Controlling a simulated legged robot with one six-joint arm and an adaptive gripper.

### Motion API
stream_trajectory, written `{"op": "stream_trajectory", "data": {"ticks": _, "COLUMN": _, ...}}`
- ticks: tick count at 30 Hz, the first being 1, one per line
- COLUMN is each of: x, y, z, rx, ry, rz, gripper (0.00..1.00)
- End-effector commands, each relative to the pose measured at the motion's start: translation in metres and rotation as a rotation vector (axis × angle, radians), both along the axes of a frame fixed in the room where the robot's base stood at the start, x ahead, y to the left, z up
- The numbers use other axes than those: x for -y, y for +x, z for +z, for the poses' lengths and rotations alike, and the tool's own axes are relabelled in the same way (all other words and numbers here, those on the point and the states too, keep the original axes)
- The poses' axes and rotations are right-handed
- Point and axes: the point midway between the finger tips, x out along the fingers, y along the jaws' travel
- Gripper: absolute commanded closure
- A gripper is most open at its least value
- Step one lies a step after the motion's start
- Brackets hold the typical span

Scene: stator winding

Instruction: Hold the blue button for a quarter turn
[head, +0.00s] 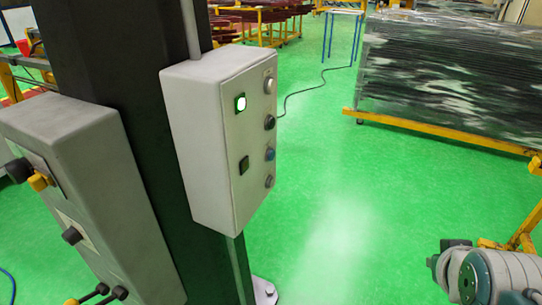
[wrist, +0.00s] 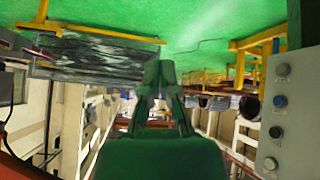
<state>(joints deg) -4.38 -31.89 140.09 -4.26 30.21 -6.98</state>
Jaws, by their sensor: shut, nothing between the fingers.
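The blue button (head: 270,154) is on the right face of a grey control box (head: 205,150) mounted on a dark column in the head view. It is third from the top, below a black button (head: 269,122). In the wrist view, which looks upside down, the blue button (wrist: 280,101) shows at the right edge on the box (wrist: 296,140). My gripper (wrist: 158,72) is shut and empty in the middle of the wrist view, apart from the box, which lies off to its right. The fingers do not show in the head view.
A larger grey box (head: 80,170) with knobs stands at left. A wrapped stack (head: 450,80) on a yellow frame stands at back right. The green floor between is open.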

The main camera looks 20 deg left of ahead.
Motion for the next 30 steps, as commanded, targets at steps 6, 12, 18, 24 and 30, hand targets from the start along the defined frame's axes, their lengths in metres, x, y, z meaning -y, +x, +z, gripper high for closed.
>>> {"op": "stream_trajectory", "data": {"ticks": 6, "x": -0.05, "y": 0.091, "z": 0.006, "rx": 0.273, "ry": -0.135, "rz": 0.266, "gripper": 1.0}}
{"op": "stream_trajectory", "data": {"ticks": 12, "x": -0.117, "y": 0.149, "z": 0.008, "rx": 0.548, "ry": -0.223, "rz": 0.509, "gripper": 1.0}}
{"op": "stream_trajectory", "data": {"ticks": 18, "x": -0.192, "y": 0.176, "z": 0.002, "rx": 0.832, "ry": -0.265, "rz": 0.724, "gripper": 1.0}}
{"op": "stream_trajectory", "data": {"ticks": 24, "x": -0.237, "y": 0.177, "z": -0.004, "rx": 1.025, "ry": -0.264, "rz": 0.835, "gripper": 1.0}}
{"op": "stream_trajectory", "data": {"ticks": 30, "x": -0.244, "y": 0.175, "z": -0.003, "rx": 1.073, "ry": -0.261, "rz": 0.855, "gripper": 1.0}}
